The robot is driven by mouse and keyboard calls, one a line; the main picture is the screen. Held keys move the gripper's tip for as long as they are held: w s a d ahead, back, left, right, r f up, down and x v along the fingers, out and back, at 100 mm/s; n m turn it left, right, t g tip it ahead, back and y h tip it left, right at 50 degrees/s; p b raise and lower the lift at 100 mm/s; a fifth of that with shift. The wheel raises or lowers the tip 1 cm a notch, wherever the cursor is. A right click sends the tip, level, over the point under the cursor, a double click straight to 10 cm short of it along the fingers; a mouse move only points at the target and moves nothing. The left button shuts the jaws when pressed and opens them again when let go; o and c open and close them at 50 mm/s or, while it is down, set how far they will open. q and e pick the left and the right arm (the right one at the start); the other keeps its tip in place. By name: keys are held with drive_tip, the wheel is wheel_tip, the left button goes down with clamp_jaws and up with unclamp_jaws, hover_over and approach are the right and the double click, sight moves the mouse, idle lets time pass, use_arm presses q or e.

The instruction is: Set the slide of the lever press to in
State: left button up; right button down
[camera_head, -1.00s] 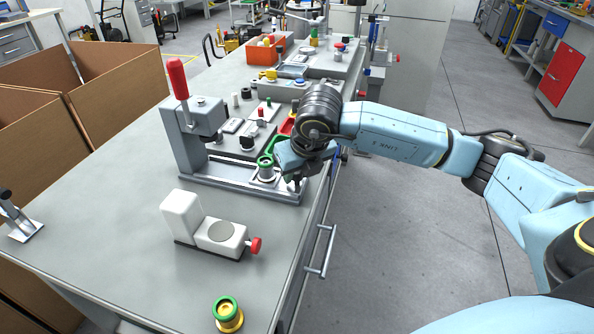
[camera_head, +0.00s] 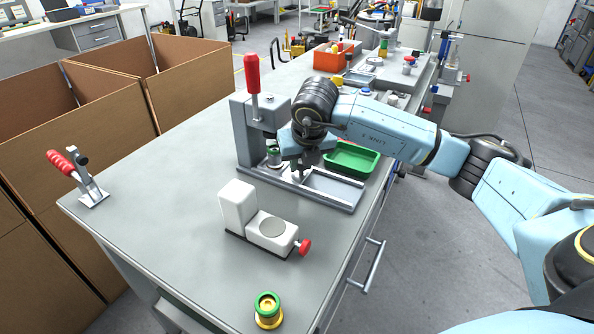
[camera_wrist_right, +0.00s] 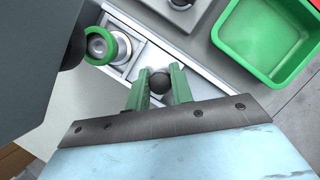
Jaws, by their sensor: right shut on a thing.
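The lever press (camera_head: 245,130) is grey with an upright red handle (camera_head: 252,75) and a long rail base (camera_head: 330,185). Its slide carries a metal part with a green ring (camera_head: 274,152), which sits close to the press head; the part and ring also show in the right wrist view (camera_wrist_right: 100,45). My right gripper (camera_head: 299,172) is low over the rail. In the wrist view its green fingers (camera_wrist_right: 160,88) are shut on the slide's dark round knob (camera_wrist_right: 160,83). The arm partly hides the press head and slide in the head view. My left gripper is out of view.
A green tray (camera_head: 352,158) stands behind the rail. A white fixture with a red knob (camera_head: 240,205), a green and gold part (camera_head: 268,308) and a red-handled clamp (camera_head: 78,178) are in front. Brown boxes (camera_head: 90,105) stand left of the bench.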

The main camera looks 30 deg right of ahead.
drive_tip(key=shift+w+a, duration=0.1)
drive_tip(key=shift+w, duration=0.15)
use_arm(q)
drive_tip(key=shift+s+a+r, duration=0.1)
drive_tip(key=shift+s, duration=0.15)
use_arm(e)
drive_tip(key=shift+r, duration=0.1)
drive_tip(key=c, duration=1.2)
unclamp_jaws()
drive_tip(key=shift+w+a, duration=0.15)
drive_tip(key=shift+w, duration=0.05)
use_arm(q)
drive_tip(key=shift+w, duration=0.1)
use_arm(e)
drive_tip(key=shift+s, duration=0.1)
drive_tip(key=shift+r, duration=0.1)
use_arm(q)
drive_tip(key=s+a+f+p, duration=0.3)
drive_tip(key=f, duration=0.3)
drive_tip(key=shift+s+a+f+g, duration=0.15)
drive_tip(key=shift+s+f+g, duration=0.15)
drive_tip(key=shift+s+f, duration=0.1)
use_arm(e)
drive_tip(key=v, duration=1.3)
